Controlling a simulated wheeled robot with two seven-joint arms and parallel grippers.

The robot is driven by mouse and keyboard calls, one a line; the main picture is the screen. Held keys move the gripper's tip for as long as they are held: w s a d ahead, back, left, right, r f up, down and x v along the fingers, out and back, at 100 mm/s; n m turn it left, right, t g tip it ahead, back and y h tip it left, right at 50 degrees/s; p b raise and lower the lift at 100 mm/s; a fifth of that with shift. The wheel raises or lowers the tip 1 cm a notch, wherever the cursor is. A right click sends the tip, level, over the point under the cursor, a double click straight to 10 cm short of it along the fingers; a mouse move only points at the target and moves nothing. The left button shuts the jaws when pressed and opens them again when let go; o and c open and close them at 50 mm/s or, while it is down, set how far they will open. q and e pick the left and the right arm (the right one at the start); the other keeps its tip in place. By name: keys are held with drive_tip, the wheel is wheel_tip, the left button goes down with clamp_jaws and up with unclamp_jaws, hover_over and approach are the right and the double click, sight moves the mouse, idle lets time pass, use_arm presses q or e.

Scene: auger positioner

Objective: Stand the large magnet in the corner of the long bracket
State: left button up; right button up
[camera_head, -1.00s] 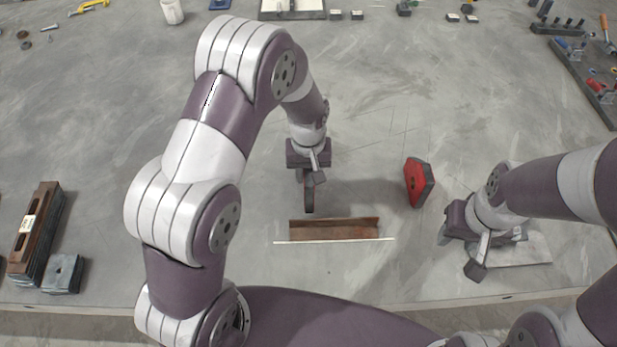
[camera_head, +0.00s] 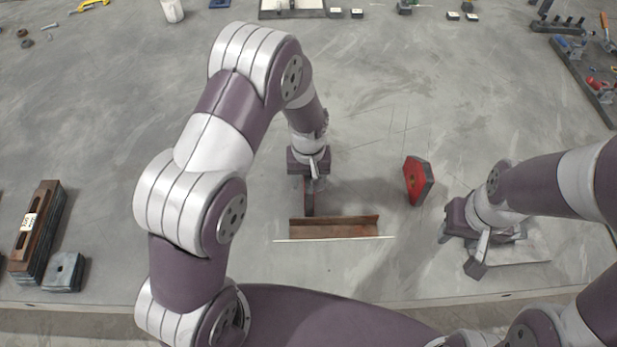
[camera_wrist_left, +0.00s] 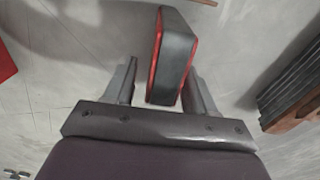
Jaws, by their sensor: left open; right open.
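A dark magnet with red edges (camera_wrist_left: 176,62) stands on edge between the spread fingers of my left gripper (camera_wrist_left: 160,82) in the left wrist view, nearer the right finger. In the head view that magnet (camera_head: 309,204) shows as a narrow dark shape below my left gripper (camera_head: 311,182), just behind the bracket's left end. The long bracket (camera_head: 340,230) is a rusty brown angle lying on the floor-like surface along a pale line. A second red magnet (camera_head: 419,181) stands to the right, apart from the bracket. My right gripper (camera_head: 480,252) is open and empty at the right.
A stack of brown and black bars (camera_head: 36,230) and a dark block with a hole (camera_head: 64,272) lie at the left. A pale plate (camera_head: 520,250) lies under my right gripper. Tool racks stand at the far right.

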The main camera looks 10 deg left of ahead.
use_arm(q)
wheel_tip(320, 180, up, 12)
drive_tip(key=shift+s+a+r+b, duration=0.1)
drive_tip(key=shift+s+b, duration=0.05)
drive_tip(key=shift+b, duration=0.4)
drive_tip(key=s+a+r+m+t, duration=0.1)
drive_tip(key=s+a+m, duration=0.2)
drive_tip(key=s, duration=1)
drive_tip(key=a, duration=0.2)
drive_tip(key=shift+s+a, duration=0.15)
drive_tip(key=shift+a, duration=0.15)
drive_tip(key=shift+s+r, duration=0.1)
drive_tip(key=shift+s, duration=0.05)
